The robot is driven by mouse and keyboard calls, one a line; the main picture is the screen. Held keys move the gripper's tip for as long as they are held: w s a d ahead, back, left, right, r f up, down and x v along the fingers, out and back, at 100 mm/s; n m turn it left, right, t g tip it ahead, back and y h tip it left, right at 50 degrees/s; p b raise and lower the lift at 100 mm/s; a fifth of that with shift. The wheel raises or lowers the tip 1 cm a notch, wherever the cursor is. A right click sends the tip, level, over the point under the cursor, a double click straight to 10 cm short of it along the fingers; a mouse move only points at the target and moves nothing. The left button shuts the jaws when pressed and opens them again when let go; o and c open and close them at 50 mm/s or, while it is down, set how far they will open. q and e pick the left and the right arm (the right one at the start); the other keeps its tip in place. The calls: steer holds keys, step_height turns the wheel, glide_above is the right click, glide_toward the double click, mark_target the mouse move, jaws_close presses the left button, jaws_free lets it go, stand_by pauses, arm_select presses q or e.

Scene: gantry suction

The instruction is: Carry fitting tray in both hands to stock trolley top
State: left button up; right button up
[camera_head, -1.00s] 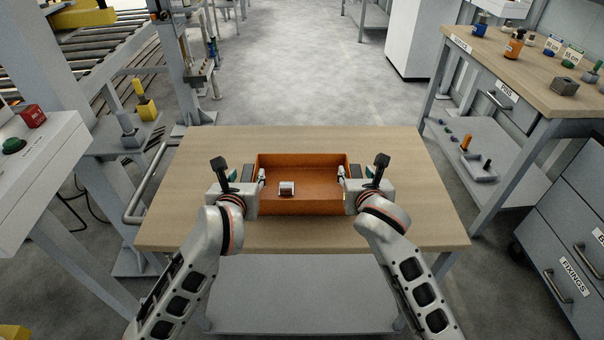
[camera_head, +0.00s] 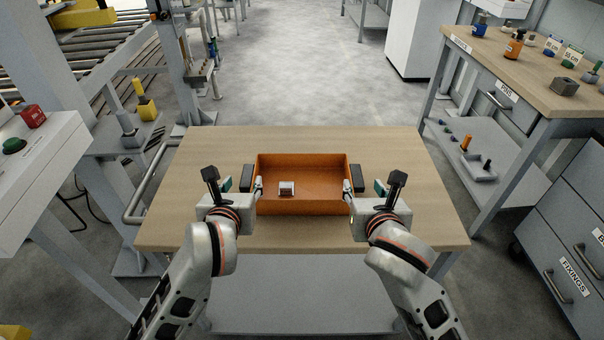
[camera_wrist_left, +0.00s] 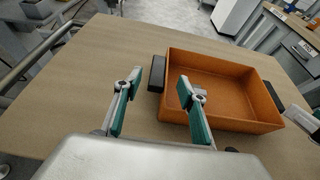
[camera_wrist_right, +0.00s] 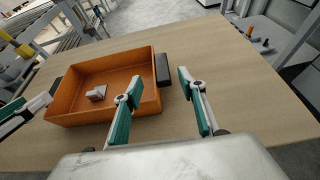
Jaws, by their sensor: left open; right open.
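The orange fitting tray (camera_head: 302,207) rests on the wooden top of the trolley (camera_head: 190,225), with a black handle at each end. A small grey metal fitting (camera_head: 287,188) lies inside it. My left gripper (camera_head: 250,188) is open and empty at the tray's left end, near the left handle (camera_wrist_left: 157,73). My right gripper (camera_head: 362,188) is open and empty at the right end, near the right handle (camera_wrist_right: 162,69). In both wrist views the teal finger pads stand apart with nothing between them, and the handles are clear of them.
A roller conveyor (camera_head: 95,65) and a panel with a green button (camera_head: 14,146) are at the left. Open floor lies beyond the trolley.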

steer(key=shift+v, duration=1.2)
arm_select(q)
steer(key=o, duration=0.4)
steer(key=shift+o, duration=0.2)
steer(key=shift+s, duration=0.1)
arm_select(e)
steer(key=shift+r, duration=0.1)
